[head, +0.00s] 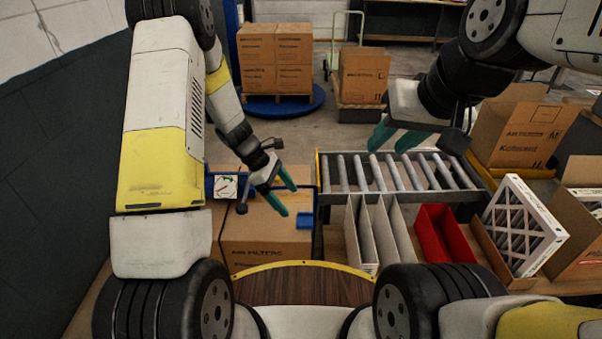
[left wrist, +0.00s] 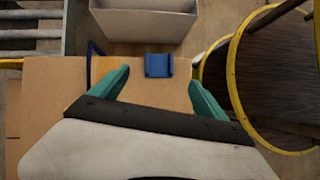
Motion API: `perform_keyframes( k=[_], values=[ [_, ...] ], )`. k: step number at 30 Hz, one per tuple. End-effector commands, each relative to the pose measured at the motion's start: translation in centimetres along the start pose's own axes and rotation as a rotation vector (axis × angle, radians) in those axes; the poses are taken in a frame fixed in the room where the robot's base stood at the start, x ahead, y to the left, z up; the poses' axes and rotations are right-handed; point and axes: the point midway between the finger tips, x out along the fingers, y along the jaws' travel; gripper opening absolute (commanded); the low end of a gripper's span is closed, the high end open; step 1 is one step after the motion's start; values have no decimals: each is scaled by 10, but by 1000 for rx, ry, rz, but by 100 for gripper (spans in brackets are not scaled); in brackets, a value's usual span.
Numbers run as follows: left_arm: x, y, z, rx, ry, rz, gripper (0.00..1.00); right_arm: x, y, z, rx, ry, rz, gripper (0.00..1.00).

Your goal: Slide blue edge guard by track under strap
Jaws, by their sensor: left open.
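The blue edge guard (head: 304,220) sits on the right edge of the top of a closed cardboard box (head: 262,248). In the left wrist view the blue guard (left wrist: 159,66) lies ahead of and between my fingertips. My left gripper (head: 289,198) is open and empty above the box top, just left of the guard, not visibly touching it. A thin dark blue loop, possibly the strap (left wrist: 92,62), stands beside my left finger in the wrist view. My right gripper (head: 389,141) hangs over the roller conveyor with its teal fingers apart and empty.
A roller conveyor (head: 345,172) lies behind the bins. Grey dividers (head: 362,235), a red bin (head: 440,235) and a white-framed filter (head: 520,225) stand at the right. A blue device with a dial (head: 225,187) is at the box's back left.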

Motion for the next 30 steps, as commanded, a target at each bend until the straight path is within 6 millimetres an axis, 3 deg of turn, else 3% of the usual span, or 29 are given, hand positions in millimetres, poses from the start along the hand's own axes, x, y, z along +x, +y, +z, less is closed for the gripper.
perform_keyframes(
  k=[18,30],
  values=[
    [75,0,-2,-14,-3,-4,85,0,0,0,0,0,0,36],
    [82,0,-2,-12,-2,-3,83,0,0,0,0,0,0,36]
  ],
)
